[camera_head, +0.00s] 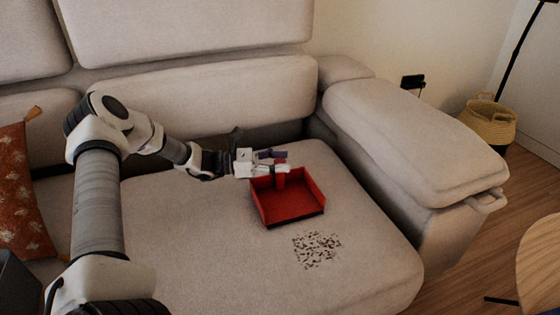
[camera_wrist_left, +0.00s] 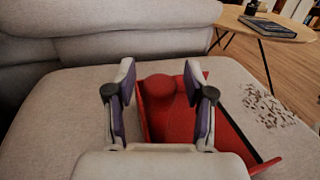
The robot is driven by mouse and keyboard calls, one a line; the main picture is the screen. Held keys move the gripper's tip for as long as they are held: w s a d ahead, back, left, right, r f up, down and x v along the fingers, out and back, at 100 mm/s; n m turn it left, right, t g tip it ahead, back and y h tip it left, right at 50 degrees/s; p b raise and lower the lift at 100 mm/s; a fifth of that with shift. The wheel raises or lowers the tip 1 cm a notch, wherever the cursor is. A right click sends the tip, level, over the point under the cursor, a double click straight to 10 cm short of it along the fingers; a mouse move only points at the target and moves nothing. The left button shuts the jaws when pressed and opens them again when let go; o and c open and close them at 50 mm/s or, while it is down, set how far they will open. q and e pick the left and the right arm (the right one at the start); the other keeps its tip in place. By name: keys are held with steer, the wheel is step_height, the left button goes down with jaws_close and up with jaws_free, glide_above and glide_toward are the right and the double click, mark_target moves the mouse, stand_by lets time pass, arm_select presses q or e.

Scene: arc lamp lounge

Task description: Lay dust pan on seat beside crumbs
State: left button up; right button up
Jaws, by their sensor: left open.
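The red dust pan (camera_head: 290,203) lies flat on the sofa seat (camera_head: 190,225), its dark front lip facing the patch of dark crumbs (camera_head: 317,249) just in front of it. Pan and crumbs are apart by a small gap. My left gripper (camera_head: 272,163) is at the back of the pan, by its handle. In the left wrist view the fingers of the left gripper (camera_wrist_left: 165,100) stand apart, with the red dust pan (camera_wrist_left: 190,125) below and between them. The crumbs (camera_wrist_left: 266,106) show to the right there. My right gripper is not in view.
A sofa armrest (camera_head: 415,135) rises to the right of the pan, and the backrest (camera_head: 200,105) stands behind. An orange patterned cushion (camera_head: 22,195) is at the left. A wicker basket (camera_head: 488,122) stands on the floor beyond. The seat left of the pan is clear.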

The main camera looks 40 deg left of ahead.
arm_select(q)
steer(key=p+v, duration=0.5)
steer(key=v, duration=0.7)
steer(key=shift+p, duration=0.4)
stand_by(0.8)
